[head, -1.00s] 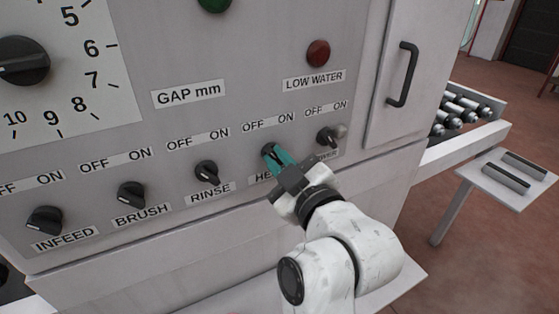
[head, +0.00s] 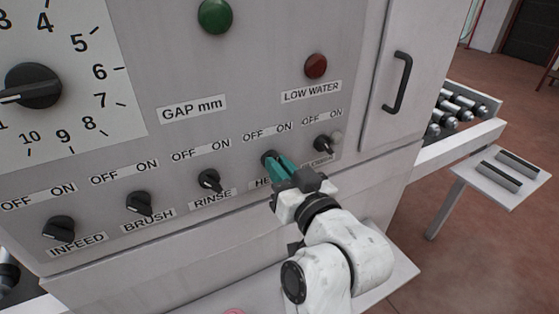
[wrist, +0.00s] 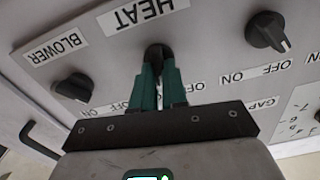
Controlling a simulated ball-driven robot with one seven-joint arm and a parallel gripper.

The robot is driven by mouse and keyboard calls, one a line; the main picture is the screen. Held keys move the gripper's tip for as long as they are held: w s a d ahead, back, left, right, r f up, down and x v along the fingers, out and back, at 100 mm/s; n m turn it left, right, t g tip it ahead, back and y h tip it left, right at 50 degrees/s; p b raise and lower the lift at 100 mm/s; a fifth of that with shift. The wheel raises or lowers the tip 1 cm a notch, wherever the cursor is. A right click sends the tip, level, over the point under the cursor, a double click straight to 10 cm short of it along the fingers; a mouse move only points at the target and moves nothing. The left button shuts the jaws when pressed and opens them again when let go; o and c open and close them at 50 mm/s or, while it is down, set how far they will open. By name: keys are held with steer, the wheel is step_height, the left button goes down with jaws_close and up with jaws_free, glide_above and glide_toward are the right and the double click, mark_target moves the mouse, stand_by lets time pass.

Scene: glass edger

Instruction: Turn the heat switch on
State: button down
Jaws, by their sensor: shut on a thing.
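The heat switch (wrist: 158,50) is a black knob above its HEAT label in the panel's lower row, between the rinse and blower knobs. In the wrist view its label (wrist: 143,14) is upside down. My gripper (head: 275,163) has teal fingers and is shut on the heat knob; it also shows in the wrist view (wrist: 160,72). The fingers hide most of the knob, so I cannot tell which way its pointer faces. The OFF and ON marks (head: 267,131) above it show in the head view.
The rinse knob (head: 209,180) is to the left and the blower knob (head: 325,144) is close on the right. Brush (head: 138,203) and infeed (head: 59,229) knobs are farther left. A red low water lamp (head: 316,66) and a door handle (head: 398,82) are at upper right.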

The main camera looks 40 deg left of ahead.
steer(key=m+p, duration=0.3)
steer(key=m, duration=0.2)
steer(key=shift+w, duration=0.15)
steer(key=shift+m, duration=0.4)
steer(key=c, duration=1.2)
jaws_free()
steer(key=shift+o, duration=0.2)
steer(key=shift+d, duration=0.15)
steer(key=b+v, duration=0.2)
steer(key=v, duration=0.8)
steer(key=shift+s+d, duration=0.2)
steer(key=shift+d, duration=0.05)
steer(key=shift+f, duration=0.1)
